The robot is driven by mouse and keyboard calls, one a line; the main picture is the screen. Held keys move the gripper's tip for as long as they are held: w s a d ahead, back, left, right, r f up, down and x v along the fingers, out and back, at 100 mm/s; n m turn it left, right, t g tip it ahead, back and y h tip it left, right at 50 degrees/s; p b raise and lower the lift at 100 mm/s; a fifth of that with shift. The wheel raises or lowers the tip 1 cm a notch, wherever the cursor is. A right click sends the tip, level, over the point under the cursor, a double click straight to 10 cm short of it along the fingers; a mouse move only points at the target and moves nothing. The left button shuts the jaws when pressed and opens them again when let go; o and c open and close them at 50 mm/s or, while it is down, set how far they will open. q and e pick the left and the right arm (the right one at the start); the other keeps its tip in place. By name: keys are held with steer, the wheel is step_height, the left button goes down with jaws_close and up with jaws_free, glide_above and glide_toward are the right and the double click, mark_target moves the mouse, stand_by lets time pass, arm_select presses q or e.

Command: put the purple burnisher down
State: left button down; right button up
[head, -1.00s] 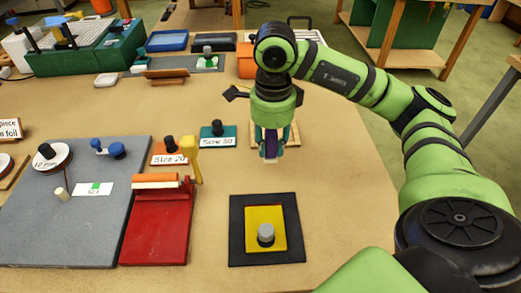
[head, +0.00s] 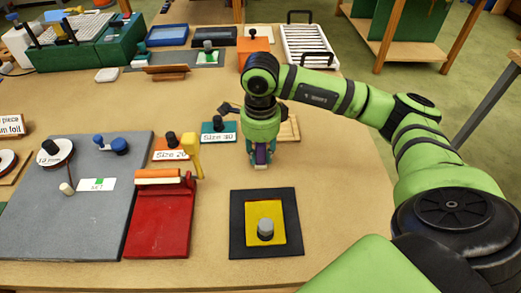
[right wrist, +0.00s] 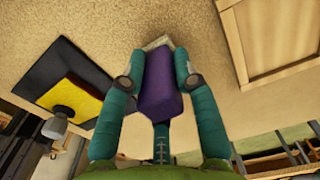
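The purple burnisher (right wrist: 160,85) is between the two teal fingers of my right gripper (right wrist: 158,78) in the right wrist view. Both fingers press on its sides, and a pale tip shows beyond it. In the head view my right gripper (head: 259,158) points down over the bare table, with a little of the purple burnisher (head: 260,157) showing between its fingers. I cannot tell whether the burnisher touches the table. My left gripper is not in view.
A wooden tray (head: 289,130) lies just behind and right of my right gripper. The teal Size 30 block (head: 219,138) stands to its left. A black frame with a yellow plate (head: 240,243) lies in front. The table (head: 335,180) is clear to the right.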

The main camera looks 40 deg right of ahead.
steer(key=o, duration=0.3)
steer(key=shift+r, duration=0.1)
steer(key=shift+r, duration=0.25)
step_height(320, 180, up, 7)
steer(key=shift+w+f+b, duration=0.1)
steer(key=shift+f+b, duration=0.05)
steer(key=shift+b, duration=0.55)
steer(key=shift+r+p, duration=0.3)
steer(key=shift+r, duration=2.2)
